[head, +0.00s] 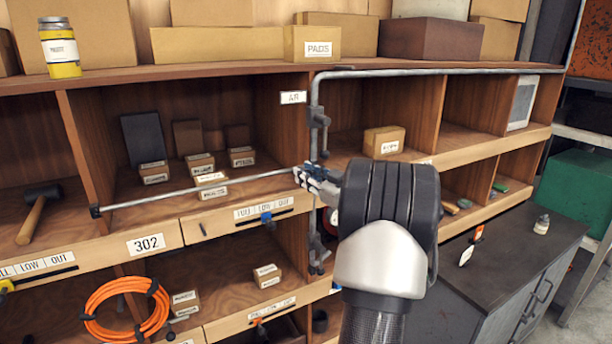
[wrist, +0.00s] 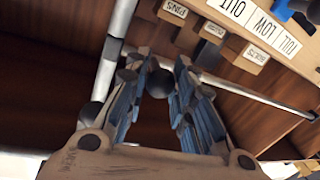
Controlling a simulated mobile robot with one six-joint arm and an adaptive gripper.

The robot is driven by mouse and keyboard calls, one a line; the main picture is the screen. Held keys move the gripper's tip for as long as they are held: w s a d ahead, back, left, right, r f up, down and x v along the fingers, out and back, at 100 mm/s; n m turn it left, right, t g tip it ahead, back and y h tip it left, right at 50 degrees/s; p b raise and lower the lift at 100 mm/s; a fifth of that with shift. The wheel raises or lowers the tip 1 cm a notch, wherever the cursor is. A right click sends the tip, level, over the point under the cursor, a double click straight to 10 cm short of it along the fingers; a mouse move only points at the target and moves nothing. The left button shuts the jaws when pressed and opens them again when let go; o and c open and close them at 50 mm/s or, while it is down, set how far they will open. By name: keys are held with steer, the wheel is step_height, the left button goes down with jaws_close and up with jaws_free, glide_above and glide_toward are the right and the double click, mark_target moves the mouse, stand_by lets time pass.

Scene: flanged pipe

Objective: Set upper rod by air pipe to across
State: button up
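The grey air pipe (head: 315,92) runs down the divider beside the AIR label (head: 293,97). A thin grey rod (head: 200,191) reaches from the pipe leftward across the front of the upper compartment, nearly level, to a dark fitting (head: 95,211) at the left divider. My gripper (head: 312,178) is at the rod's pipe end, in front of the pipe. In the wrist view, the fingers (wrist: 157,68) stand apart with a dark round part between them; whether they touch it is unclear. The rod (wrist: 265,98) passes beyond the right finger, and the pipe (wrist: 108,60) is left.
Small labelled boxes (head: 211,180) stand behind the rod. A hammer (head: 38,210) lies left, an orange hose coil (head: 127,308) hangs below. A dark cabinet (head: 500,260) stands at right. More dark fittings (head: 318,250) sit lower on the pipe.

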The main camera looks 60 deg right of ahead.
steer(key=o, duration=0.5)
steer(key=shift+s+d, duration=0.1)
steer(key=shift+d, duration=0.15)
steer(key=v, duration=1.2)
steer(key=shift+a, duration=0.1)
